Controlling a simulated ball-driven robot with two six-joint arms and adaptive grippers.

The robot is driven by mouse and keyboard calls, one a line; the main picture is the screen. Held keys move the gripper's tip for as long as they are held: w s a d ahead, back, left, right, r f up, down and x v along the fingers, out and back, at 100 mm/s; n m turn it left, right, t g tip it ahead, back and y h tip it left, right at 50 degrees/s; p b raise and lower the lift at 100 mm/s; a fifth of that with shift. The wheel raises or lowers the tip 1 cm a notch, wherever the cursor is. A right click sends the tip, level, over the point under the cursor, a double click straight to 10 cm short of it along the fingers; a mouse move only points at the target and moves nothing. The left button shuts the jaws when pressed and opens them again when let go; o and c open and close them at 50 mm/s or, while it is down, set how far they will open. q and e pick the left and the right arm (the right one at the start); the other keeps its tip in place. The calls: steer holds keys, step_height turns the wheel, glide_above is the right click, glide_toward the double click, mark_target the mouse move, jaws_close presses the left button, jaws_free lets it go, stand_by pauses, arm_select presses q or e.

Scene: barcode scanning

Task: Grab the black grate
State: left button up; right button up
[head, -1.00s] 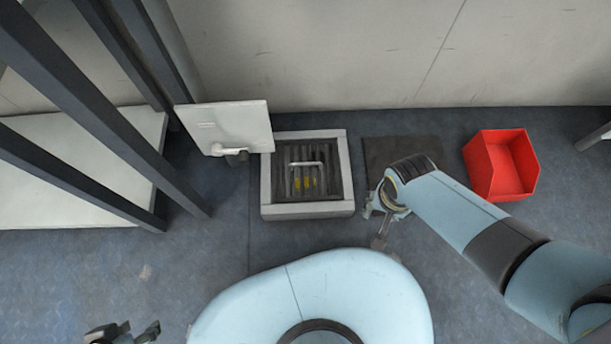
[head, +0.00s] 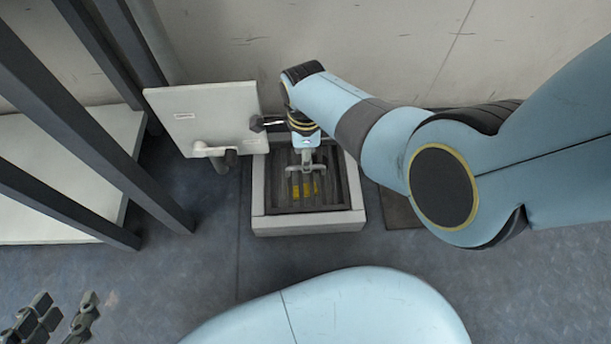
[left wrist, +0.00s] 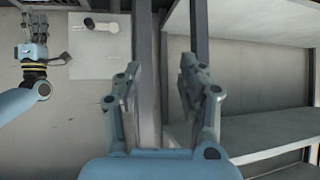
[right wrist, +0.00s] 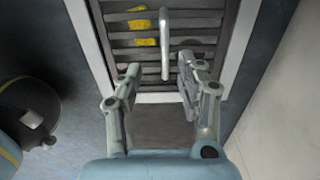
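The black grate (head: 330,190) lies in a light grey square frame (head: 308,226) on the floor. It has a metal handle (head: 296,169) across its middle, and yellow patches show between its slats. My right gripper (head: 283,143) is above the grate, beside the handle. In the right wrist view, the grate (right wrist: 200,42) and handle (right wrist: 165,45) lie ahead of the open, empty fingers (right wrist: 160,82). The handle lines up with their gap; I cannot tell whether they touch it. My left gripper (head: 55,322) is low at the left, away from the grate; its fingers (left wrist: 160,72) are open and empty.
A white panel (head: 225,105) with a handle stands at the frame's left. Dark posts and a white shelf (head: 60,170) are further left. A wall (head: 250,40) rises behind. A dark mat (head: 400,210) lies at right, partly hidden by my right arm. Front floor is partly clear.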

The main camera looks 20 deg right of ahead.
steer(key=shift+f+b, duration=0.3)
steer(key=shift+f, duration=0.55)
steer(key=shift+f+b, duration=0.7)
steer(key=shift+b, duration=0.05)
steer(key=shift+w+d+f+b, duration=0.1)
steer(key=shift+w+f+b, duration=0.05)
steer(key=shift+f+b, duration=0.45)
steer(key=shift+w+f+b, duration=0.1)
steer(key=shift+f+b, duration=0.45)
steer(key=shift+f, duration=0.2)
steer(key=shift+f+b, duration=0.45)
steer(key=shift+f, duration=0.05)
arm_select(q)
steer(key=w+d+r+m+t+h, duration=0.1)
steer(key=w+r+t, duration=0.2)
steer(key=r, duration=0.5)
steer(key=w+d+r+m+t+h, duration=0.1)
steer(key=w+r+t+h, duration=0.1)
steer(key=r+t, duration=0.4)
steer(key=w+d+r+m+t+h, duration=0.1)
steer(key=w+r+t, duration=0.4)
steer(key=r, duration=0.7)
steer(key=shift+d+m+h, duration=0.15)
steer(key=shift+m+h, duration=0.25)
arm_select(e)
jaws_close()
arm_select(q)
steer(key=shift+r, duration=0.1)
